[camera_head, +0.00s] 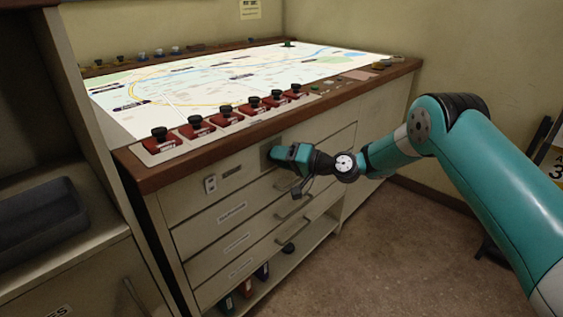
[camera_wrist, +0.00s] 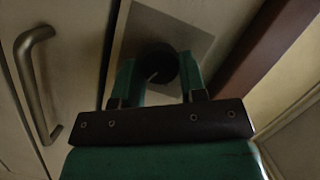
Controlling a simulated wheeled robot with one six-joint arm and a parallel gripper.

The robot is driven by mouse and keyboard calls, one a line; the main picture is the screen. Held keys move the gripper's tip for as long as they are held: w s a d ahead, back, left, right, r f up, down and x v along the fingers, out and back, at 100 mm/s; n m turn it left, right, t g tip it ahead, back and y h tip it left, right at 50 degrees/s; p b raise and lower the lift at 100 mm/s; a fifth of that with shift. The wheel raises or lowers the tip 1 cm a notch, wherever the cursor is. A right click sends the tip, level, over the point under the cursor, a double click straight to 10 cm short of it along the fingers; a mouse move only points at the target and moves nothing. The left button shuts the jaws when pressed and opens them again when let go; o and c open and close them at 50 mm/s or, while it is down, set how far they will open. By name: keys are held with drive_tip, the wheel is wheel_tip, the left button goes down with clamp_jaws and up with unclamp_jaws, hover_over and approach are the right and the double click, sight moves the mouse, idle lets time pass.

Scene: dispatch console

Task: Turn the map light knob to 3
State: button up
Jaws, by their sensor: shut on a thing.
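The map light knob (camera_wrist: 158,64) is a dark round knob on a pale square plate (camera_wrist: 190,38) on the console's front, seen in the wrist view. I cannot read the numbers around the knob.
A lit map table (camera_head: 240,77) tops the console, with several red blocks with black knobs (camera_head: 226,116) along its front edge. Drawers with bar handles (camera_head: 294,207) lie below my gripper; one handle (camera_wrist: 35,85) is close by at left in the wrist view.

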drive_tip(key=shift+m, duration=0.5)
drive_tip(key=o, duration=0.9)
drive_tip(key=v, duration=1.7)
drive_tip(key=shift+d+f, duration=0.2)
drive_tip(key=shift+d, duration=0.05)
